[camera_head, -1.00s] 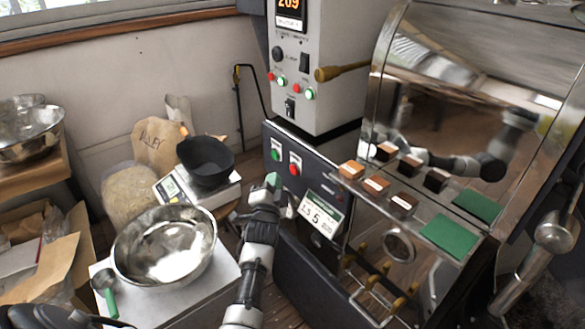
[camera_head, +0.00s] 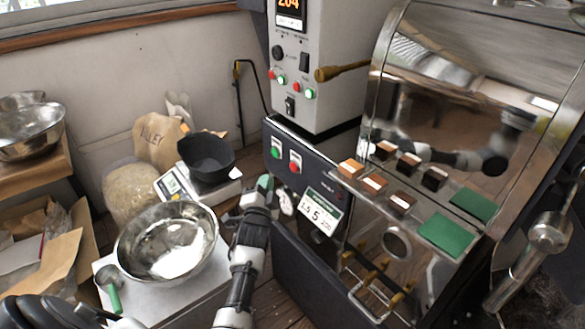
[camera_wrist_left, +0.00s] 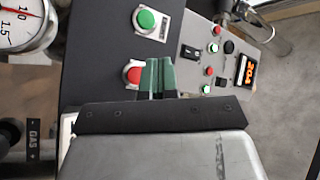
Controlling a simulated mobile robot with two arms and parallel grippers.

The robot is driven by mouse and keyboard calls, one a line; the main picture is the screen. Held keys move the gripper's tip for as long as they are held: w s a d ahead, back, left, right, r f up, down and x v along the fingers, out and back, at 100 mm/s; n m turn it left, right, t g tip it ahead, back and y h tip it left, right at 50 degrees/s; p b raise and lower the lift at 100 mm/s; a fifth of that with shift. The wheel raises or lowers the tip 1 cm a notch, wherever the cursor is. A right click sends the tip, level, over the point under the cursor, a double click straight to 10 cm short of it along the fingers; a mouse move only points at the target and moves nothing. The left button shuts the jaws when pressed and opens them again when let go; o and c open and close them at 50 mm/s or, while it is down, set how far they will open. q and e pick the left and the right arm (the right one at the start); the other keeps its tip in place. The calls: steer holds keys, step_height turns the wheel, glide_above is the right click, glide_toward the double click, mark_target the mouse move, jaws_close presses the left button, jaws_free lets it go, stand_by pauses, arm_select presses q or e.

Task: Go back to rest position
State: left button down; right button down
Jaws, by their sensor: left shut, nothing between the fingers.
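My left gripper (camera_head: 264,183) is shut and empty. In the head view it points up and away, beside the dark front panel of the roaster (camera_head: 300,165) and to the right of the black bowl. In the left wrist view its green fingertips (camera_wrist_left: 157,75) are together, in front of the panel with a green button (camera_wrist_left: 147,19) and a red button (camera_wrist_left: 133,74). The red button is partly behind the fingers; I cannot tell from the pictures whether they touch it. My right gripper is not in view.
A metal bowl (camera_head: 130,245) stands on a white surface at lower left, near a green-handled scoop (camera_head: 113,292). A black bowl (camera_head: 206,158) sits on a scale (camera_head: 172,186). Small sample blocks (camera_head: 373,183) and green mats (camera_head: 447,236) lie on the roaster's ledge at right.

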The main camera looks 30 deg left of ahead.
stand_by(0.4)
arm_select(q)
steer(key=s+d+f+n+g+h+p, duration=0.1)
steer(key=s+d+f+g+h+p, duration=0.25)
steer(key=f, duration=0.55)
steer(key=s+d+f+g+h, duration=0.15)
steer(key=s+d+f, duration=0.35)
steer(key=f, duration=0.5)
steer(key=s+d+f+n+g+h+p, duration=0.1)
steer(key=s+d+f+g+h+p, duration=0.15)
steer(key=s+f, duration=0.5)
steer(key=s+d+f+n+g+p, duration=0.1)
steer(key=s+f+g, duration=0.2)
steer(key=s, duration=0.8)
steer(key=s+d+f+n+g+p, duration=0.1)
steer(key=s+f+g, duration=0.3)
steer(key=s, duration=0.8)
steer(key=s+d+f+g+p, duration=0.1)
steer(key=s+f, duration=0.5)
steer(key=s, duration=0.6)
steer(key=shift+s+d+f+n+g+p, duration=0.15)
steer(key=shift+d+f+n+g+p, duration=0.35)
steer(key=shift+g, duration=0.75)
steer(key=shift+r, duration=0.15)
